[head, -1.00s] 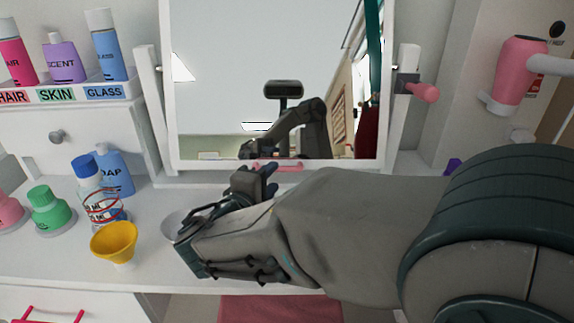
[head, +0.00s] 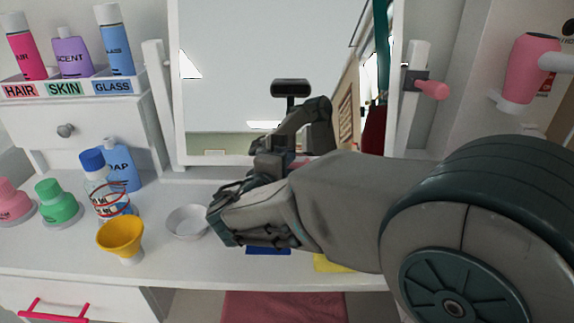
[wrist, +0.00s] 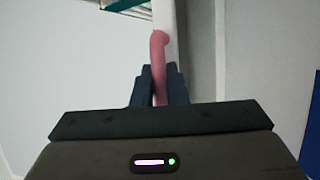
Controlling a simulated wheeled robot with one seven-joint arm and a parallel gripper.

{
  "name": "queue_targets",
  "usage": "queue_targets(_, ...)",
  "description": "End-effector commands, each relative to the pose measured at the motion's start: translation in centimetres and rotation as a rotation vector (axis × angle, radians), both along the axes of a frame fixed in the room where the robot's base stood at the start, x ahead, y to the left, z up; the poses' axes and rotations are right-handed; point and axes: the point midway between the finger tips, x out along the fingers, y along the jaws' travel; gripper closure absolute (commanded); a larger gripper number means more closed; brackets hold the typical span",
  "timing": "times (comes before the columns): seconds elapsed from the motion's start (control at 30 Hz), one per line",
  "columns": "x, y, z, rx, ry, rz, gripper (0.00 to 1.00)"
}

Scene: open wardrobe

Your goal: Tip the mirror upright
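The mirror (head: 230,75) hangs in a white frame between two posts on the dressing table; its exact tilt is hard to read from here. A pink knob (head: 432,89) sits at the right post. My gripper (head: 274,160) is at the mirror's lower edge, mostly hidden by my arm. In the wrist view, the two dark fingers of my gripper (wrist: 160,92) stand close together on either side of a pink handle (wrist: 160,52) and look closed on it. The white frame and the pale mirror face (wrist: 75,60) lie beyond and to the left.
On the dressing table (head: 190,265) stand a white bowl (head: 187,222), a yellow funnel-like cup (head: 120,236), a blue-capped bottle (head: 105,185) and a soap bottle (head: 122,165). A labelled rack (head: 65,88) is at left, a pink hair dryer (head: 528,70) at right.

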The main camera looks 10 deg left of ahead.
Motion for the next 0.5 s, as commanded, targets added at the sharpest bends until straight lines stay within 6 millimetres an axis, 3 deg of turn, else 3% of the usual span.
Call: queue_targets(0.5,1.9,0.5,-1.8,0.025,-0.096,0.002,1.0)
